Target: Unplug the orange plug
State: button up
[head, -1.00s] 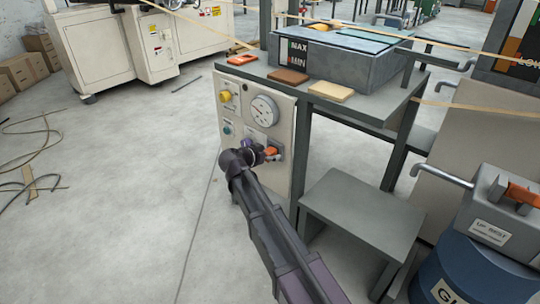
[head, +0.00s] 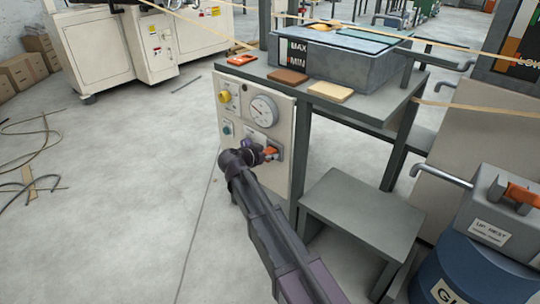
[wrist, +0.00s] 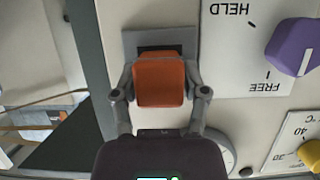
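The orange plug (wrist: 160,82) sits in front of a grey socket plate (wrist: 130,42) on the cream control panel. A dark strip of the socket shows along the plug's upper edge in the wrist view. How deep the plug sits cannot be told. My gripper (wrist: 160,80) has one finger on each side of the plug, and both fingertips lie against its sides. In the head view the plug (head: 270,153) shows just beyond my gripper (head: 263,153), low on the panel, partly hidden by it.
A purple knob (wrist: 295,47) marked HELD and FREE is close beside the plug. The panel (head: 284,108) also carries a gauge (head: 263,111) and a yellow knob (head: 224,97). A grey step (head: 362,215) stands to the right. Open floor lies left.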

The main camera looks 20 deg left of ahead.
grip_shut()
jog(key=shift+s+a, duration=0.3)
jog(key=shift+s, duration=0.4)
jog(key=shift+s+a, duration=0.3)
jog(key=shift+s, duration=0.35)
jog(key=shift+s+a, duration=0.1)
jog(key=shift+s, duration=0.25)
jog(key=shift+s+a, duration=0.3)
jog(key=shift+s, duration=0.35)
jog(key=shift+s+a, duration=0.15)
jog(key=shift+s, duration=0.3)
notch_tip(320, 180, up, 50)
jog(key=p, duration=5)
jog(key=shift+r, duration=0.15)
